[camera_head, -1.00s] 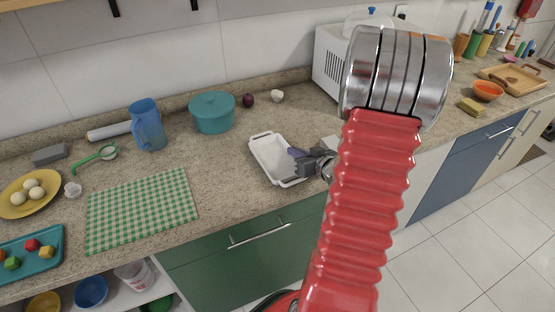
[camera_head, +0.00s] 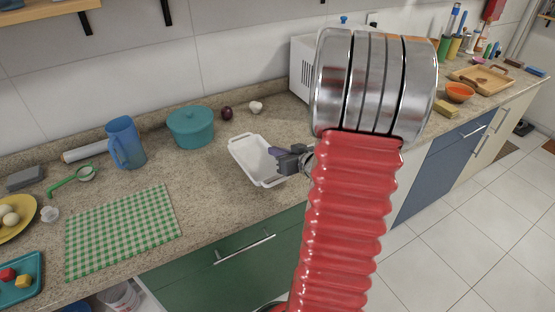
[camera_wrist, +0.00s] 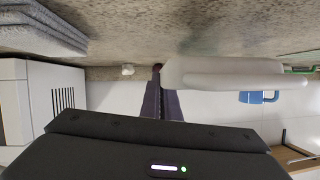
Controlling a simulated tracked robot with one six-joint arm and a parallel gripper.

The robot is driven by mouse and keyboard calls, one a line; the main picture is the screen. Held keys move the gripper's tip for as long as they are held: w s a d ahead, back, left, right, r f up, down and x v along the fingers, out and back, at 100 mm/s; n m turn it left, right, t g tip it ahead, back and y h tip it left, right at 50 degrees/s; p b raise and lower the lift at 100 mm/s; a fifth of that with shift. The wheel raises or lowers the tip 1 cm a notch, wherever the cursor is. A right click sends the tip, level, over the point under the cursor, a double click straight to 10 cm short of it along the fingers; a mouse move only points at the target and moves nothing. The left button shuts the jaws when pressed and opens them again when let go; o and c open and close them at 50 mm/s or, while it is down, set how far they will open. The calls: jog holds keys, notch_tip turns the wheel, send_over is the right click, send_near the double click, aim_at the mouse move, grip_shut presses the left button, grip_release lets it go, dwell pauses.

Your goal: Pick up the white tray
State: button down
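The white tray (camera_head: 241,159) is a shallow rectangular tray with a raised rim, in front of the teal pot in the head view. My gripper (camera_head: 277,155) is at its right side and appears shut on the rim there. The tray looks held slightly above the counter. In the wrist view the tray (camera_wrist: 235,74) appears edge-on, to the right of my close-set gripper fingers (camera_wrist: 160,85). The exact contact at the fingertips is hard to see.
A teal pot (camera_head: 190,128), a dark red onion (camera_head: 227,113) and a garlic bulb (camera_head: 255,107) stand behind the tray. A green checked mat (camera_head: 122,228) lies to the left, beyond bare counter. A white microwave (camera_head: 302,70) stands at the back right.

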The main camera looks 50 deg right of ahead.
jog(key=shift+r, duration=2.75)
